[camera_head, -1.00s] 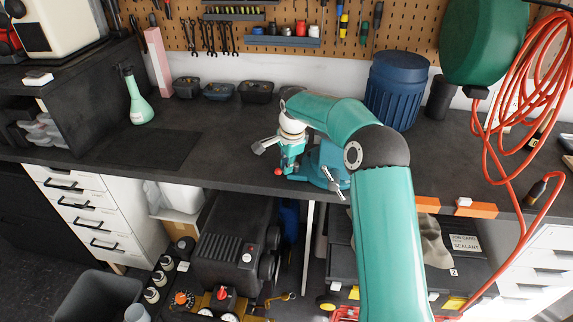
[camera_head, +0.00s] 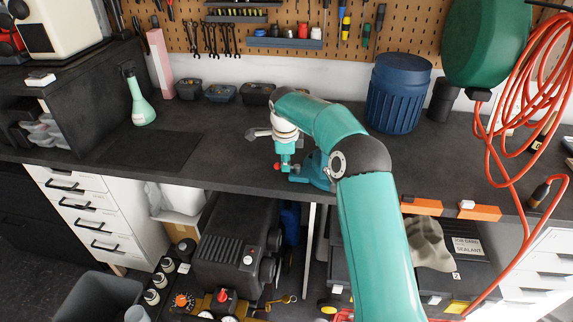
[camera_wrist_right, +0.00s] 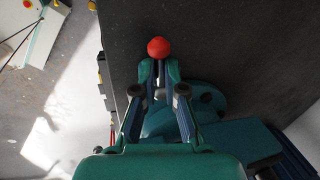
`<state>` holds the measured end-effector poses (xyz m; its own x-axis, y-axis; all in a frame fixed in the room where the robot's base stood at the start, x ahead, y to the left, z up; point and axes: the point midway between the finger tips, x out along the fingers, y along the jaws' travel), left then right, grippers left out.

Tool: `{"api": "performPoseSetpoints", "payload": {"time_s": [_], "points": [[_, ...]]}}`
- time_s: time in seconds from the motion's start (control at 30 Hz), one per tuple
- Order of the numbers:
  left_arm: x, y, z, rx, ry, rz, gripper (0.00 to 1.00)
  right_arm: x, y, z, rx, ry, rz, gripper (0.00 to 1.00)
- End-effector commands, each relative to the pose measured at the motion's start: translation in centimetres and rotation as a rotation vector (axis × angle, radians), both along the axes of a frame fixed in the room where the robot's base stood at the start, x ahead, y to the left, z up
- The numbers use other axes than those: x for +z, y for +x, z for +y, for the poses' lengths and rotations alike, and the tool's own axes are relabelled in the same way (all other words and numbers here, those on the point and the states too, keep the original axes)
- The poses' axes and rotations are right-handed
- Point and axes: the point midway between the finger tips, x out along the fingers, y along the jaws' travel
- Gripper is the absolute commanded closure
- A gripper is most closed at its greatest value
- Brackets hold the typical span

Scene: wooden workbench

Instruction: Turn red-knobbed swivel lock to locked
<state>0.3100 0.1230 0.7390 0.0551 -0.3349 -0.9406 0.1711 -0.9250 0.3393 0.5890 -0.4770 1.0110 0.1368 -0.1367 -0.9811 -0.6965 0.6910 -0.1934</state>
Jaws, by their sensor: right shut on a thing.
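The red knob (camera_head: 277,167) of the swivel lock shows at the front edge of the workbench, at the left side of the teal vise (camera_head: 318,172). In the right wrist view the red knob (camera_wrist_right: 158,47) stands just beyond my fingertips, with the vise base (camera_wrist_right: 207,98) to the right. My right gripper (camera_wrist_right: 158,70) is shut on the swivel lock, its fingers on either side just behind the knob. In the head view my right gripper (camera_head: 284,158) comes down on it from above. The lock's lever is mostly hidden by my fingers. My left gripper is out of view.
A blue ribbed bin (camera_head: 398,95) stands behind and right of my arm. Small dark trays (camera_head: 220,93) and a green flask (camera_head: 139,102) stand at the back left. A red hose (camera_head: 510,90) hangs at the right. The bench left of the vise is clear.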

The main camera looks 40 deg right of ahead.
Motion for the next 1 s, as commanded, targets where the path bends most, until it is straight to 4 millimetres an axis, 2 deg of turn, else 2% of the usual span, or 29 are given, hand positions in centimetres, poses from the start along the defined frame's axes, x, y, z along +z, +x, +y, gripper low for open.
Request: {"api": "performPoseSetpoints", "payload": {"time_s": [0.3,0.8,0.83,0.93,1.0], "points": [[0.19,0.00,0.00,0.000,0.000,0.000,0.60,0.14,0.42,-0.26,-0.129,-0.001,-0.003,1.00],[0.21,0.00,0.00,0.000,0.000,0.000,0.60,0.17,0.49,-0.31,-0.152,-0.002,-0.004,1.00],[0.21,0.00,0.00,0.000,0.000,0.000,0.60,0.17,0.49,-0.32,-0.152,-0.002,-0.004,0.85],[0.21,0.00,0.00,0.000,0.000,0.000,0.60,0.15,0.48,-0.30,-0.151,-0.002,-0.004,0.68],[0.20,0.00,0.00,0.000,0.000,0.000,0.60,0.13,0.46,-0.29,-0.151,-0.001,-0.003,0.65]]}}
